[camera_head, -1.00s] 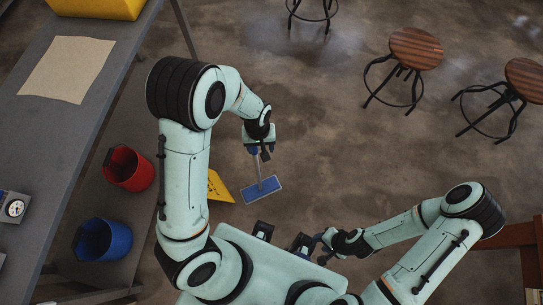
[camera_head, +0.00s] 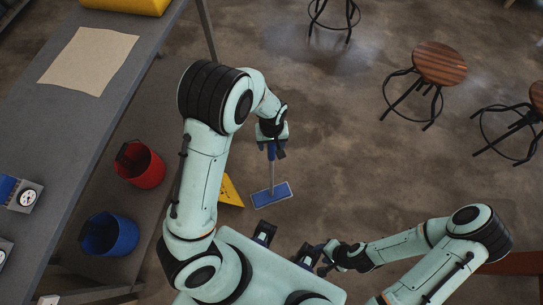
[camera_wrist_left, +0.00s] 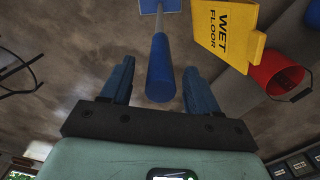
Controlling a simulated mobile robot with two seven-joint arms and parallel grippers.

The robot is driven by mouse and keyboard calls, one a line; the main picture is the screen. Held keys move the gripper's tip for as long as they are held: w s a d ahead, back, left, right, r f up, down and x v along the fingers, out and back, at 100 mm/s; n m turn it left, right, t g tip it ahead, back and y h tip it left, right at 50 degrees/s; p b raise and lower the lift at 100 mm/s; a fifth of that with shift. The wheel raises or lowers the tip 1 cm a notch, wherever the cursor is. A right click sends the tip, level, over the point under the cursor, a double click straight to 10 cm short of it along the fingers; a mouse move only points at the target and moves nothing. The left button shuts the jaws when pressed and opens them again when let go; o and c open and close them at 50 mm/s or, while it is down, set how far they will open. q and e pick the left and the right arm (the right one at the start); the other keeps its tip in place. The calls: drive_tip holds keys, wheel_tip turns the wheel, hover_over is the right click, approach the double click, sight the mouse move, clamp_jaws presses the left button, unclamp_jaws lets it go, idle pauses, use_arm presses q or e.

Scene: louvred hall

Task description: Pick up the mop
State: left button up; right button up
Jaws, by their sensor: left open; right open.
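The mop has a flat blue head (camera_head: 271,195) on the floor and a thin handle rising from it to my left gripper (camera_head: 272,150). In the left wrist view the handle's blue grip end (camera_wrist_left: 160,70) stands between the two fingers of my left gripper (camera_wrist_left: 160,85), with room on both sides. The left gripper is open around the handle end and not closed on it. The mop head (camera_wrist_left: 158,6) shows at the top of that view. My right gripper (camera_head: 315,256) is low in front of my body, away from the mop, open; nothing shows in it.
A yellow wet floor sign (camera_wrist_left: 228,32) stands beside the mop. Wooden stools (camera_head: 438,63) stand at the right. Floor around the mop is mostly clear.

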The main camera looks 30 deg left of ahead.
use_arm(q)
wheel_tip(320, 180, down, 3)
drive_tip(key=shift+f, duration=0.2)
clamp_jaws()
drive_tip(key=shift+r, duration=0.1)
idle(1.3)
